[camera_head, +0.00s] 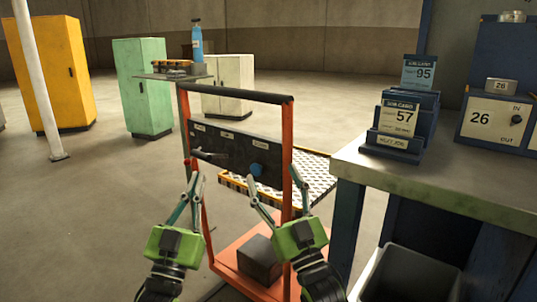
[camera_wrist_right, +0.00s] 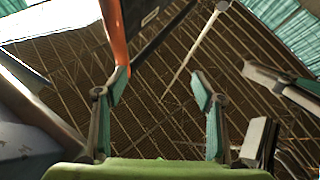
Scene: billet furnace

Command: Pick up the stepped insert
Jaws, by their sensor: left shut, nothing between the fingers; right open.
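I cannot pick out a stepped insert for certain in either view. A dark block (camera_head: 260,258) lies on the orange base of the cart, but its shape is too plain to name it as the insert. My left gripper (camera_head: 197,180) is shut and empty, in front of the cart's left post. My right gripper (camera_head: 272,192) is open and empty, in front of the cart's panel near its right post. In the right wrist view its fingers (camera_wrist_right: 160,90) stand apart with nothing between them.
The orange cart (camera_head: 289,180) with a dark control panel (camera_head: 225,152) stands directly ahead. A workbench (camera_head: 450,184) at the right bears job-card holders (camera_head: 402,130) and a cabinet marked 26 (camera_head: 490,122). A grey bin (camera_head: 410,277) is below it. Floor at the left is clear.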

